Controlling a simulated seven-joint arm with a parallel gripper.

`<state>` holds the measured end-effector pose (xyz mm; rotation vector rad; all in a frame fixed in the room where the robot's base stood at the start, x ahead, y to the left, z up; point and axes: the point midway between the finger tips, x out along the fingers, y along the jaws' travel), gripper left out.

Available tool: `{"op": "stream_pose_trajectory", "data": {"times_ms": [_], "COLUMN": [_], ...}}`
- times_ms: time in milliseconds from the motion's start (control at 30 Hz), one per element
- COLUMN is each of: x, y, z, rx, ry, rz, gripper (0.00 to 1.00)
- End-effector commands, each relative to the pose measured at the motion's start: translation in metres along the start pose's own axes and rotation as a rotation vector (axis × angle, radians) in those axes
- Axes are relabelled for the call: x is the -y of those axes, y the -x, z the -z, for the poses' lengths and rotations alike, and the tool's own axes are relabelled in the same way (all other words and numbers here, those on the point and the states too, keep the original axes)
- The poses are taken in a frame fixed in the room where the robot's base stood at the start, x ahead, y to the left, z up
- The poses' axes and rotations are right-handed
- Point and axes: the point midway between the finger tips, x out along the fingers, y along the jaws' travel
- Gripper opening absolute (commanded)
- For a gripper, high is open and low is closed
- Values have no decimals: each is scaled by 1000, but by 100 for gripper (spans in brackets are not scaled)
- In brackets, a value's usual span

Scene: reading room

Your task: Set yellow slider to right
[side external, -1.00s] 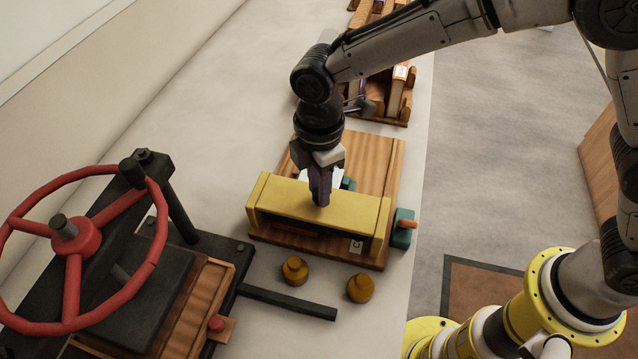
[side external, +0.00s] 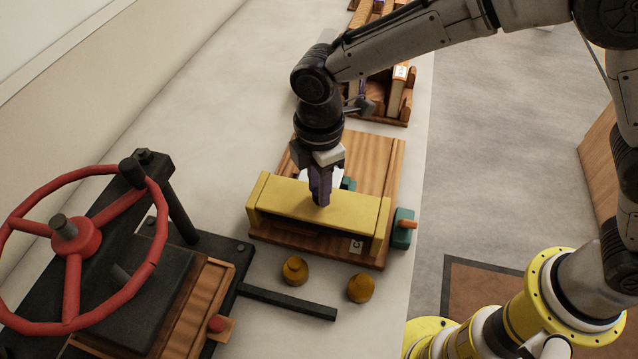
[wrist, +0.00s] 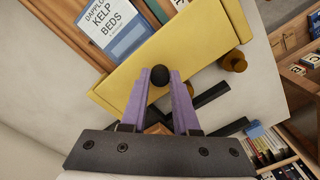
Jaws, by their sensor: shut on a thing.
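The yellow slider (side external: 320,212) is a long bar bridging a wooden board (side external: 385,165) on the table; it also shows in the wrist view as a broad yellow panel (wrist: 190,45). A round black knob (wrist: 160,75) shows at the panel's edge, between my purple fingertips. My gripper (side external: 320,198) points down at the middle of the yellow bar in the side view and is shut on the black knob. In the side view the fingers hide the knob. The fingertips also show in the wrist view (wrist: 160,82).
Two brass knobs (side external: 294,270) (side external: 360,288) stand in front. A press with a red wheel (side external: 75,240) stands left, its dark bar reaching right. A blue booklet (wrist: 112,28) lies behind the yellow panel.

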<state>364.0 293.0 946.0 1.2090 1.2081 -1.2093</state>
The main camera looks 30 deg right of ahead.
Motion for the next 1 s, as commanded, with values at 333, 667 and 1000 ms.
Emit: {"op": "stream_pose_trajectory", "data": {"times_ms": [333, 667, 1000], "x": [-38, -106, -153], "y": [1, 1, 1], "z": [-37, -106, -152], "rx": [-3, -2, -1], "ry": [-7, -7, -2], "rz": [-3, -4, -3], "gripper": [0, 0, 0]}}
